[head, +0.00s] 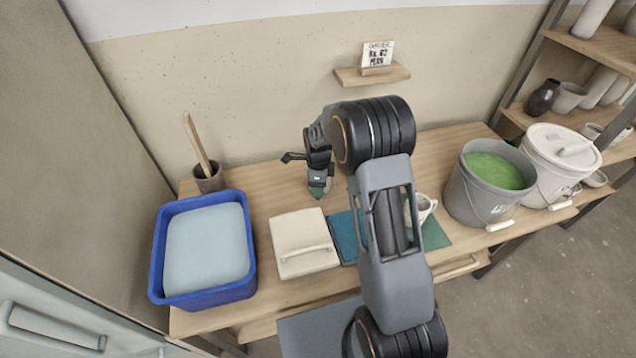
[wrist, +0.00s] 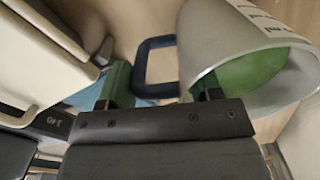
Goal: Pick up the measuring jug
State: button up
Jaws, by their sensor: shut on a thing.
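The measuring jug (wrist: 285,55) fills the right of the wrist view. It is pale grey with printed marks, a dark blue loop handle (wrist: 143,65) and green showing inside its mouth. My gripper (wrist: 160,88) is shut on the jug. One green-padded finger is beyond the handle on the left, and the other is at the jug's mouth, so the handle lies between them. I cannot tell exactly where the pads touch. In the head view my gripper (head: 318,188) is over the back of the table, and the jug is mostly hidden there.
A blue tub (head: 205,295) of pale glaze stands left, beside a cream lidded box (head: 290,228). A grey bucket (head: 468,205) of green glaze and a white lidded bucket (head: 545,170) stand right. A small shelf (head: 350,77) is behind.

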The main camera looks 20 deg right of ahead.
jog(key=shift+r, duration=1.4)
grip_shut()
jog(key=s+d+r, duration=0.7)
jog(key=s+r, duration=0.3)
jog(key=s, duration=0.1)
jog(key=shift+s, duration=0.3)
jog(key=shift+s+d, duration=0.15)
jog(key=shift+d, duration=0.05)
dwell(1.0)
